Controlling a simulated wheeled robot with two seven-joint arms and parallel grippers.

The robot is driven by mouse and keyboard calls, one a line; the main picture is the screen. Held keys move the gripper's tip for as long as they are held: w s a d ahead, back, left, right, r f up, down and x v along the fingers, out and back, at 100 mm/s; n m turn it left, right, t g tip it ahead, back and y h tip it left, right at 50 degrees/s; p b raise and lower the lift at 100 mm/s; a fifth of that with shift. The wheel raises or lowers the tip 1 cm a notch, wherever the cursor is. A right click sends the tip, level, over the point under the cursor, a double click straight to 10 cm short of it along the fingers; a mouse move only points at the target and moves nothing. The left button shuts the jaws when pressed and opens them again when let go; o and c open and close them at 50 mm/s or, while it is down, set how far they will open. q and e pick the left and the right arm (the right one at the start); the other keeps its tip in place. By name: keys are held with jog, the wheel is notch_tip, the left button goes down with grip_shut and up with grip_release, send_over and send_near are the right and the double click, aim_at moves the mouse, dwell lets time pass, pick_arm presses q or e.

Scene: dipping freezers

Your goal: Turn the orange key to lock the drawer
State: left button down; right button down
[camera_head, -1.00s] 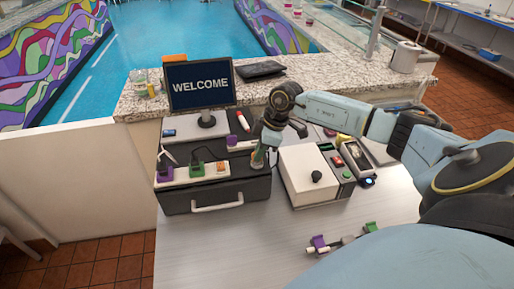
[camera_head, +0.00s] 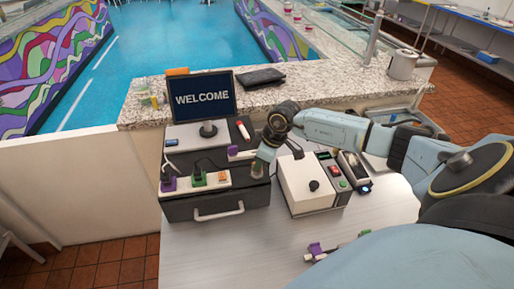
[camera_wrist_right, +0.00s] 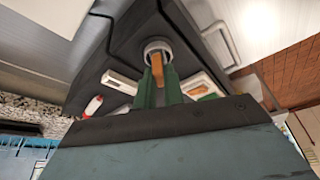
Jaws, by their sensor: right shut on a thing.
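The black drawer box (camera_head: 240,202) with a pale handle (camera_head: 218,213) stands on the table. The green fingers of my right gripper (camera_wrist_right: 160,88) are shut on the key from both sides. The handle (camera_wrist_right: 222,44) shows to one side. My left gripper is not in view.
A power strip (camera_head: 222,178) with purple and green plugs lies on the drawer box. A "WELCOME" screen (camera_head: 201,98) stands behind. A white box with a black knob (camera_head: 306,190) is close on the right.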

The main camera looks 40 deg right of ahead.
jog(key=shift+r+m+p, duration=0.15)
jog(key=shift+m+p, duration=0.15)
jog(key=shift+a+f+m, duration=0.2)
jog(key=shift+a+m, duration=0.1)
jog(key=shift+m, duration=0.1)
jog(key=shift+d+r+m+h, duration=0.1)
jog(key=shift+d+m+h, duration=0.1)
jog(key=shift+m+h, duration=0.2)
